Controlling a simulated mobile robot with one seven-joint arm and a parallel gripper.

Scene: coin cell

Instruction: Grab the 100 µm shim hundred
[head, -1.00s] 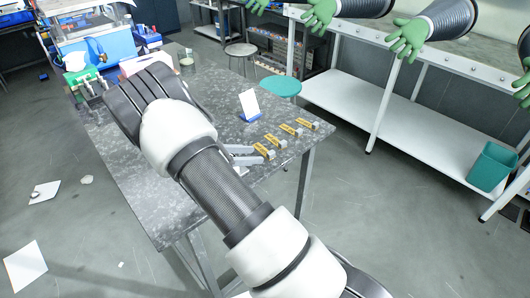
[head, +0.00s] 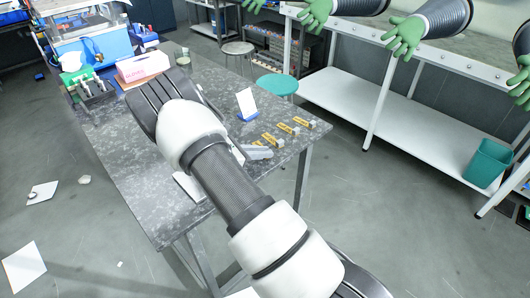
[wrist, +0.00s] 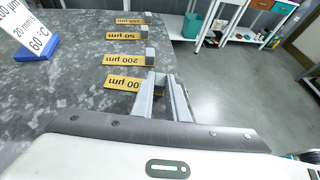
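Several yellow thickness labels, each with a small grey block at its right end, lie in a row on the table. In the wrist view the nearest label (wrist: 123,84) reads "00 µm" upside down; its first digit is hidden by my gripper (wrist: 161,78). The fingers are open around the end of this label, where its block sits, with no clear grip visible. Beyond it are the 200 µm label (wrist: 122,60), the 50 µm label (wrist: 124,35) and a far label (wrist: 129,21) too small to read surely. In the head view my gripper (head: 258,152) covers the nearest label.
A white card on a blue stand (head: 247,105) is left of the labels. The speckled grey table (head: 130,165) ends close to the right of the blocks. A pink-and-white box (head: 143,67) stands at the back. A teal stool (head: 276,86) is beyond the table.

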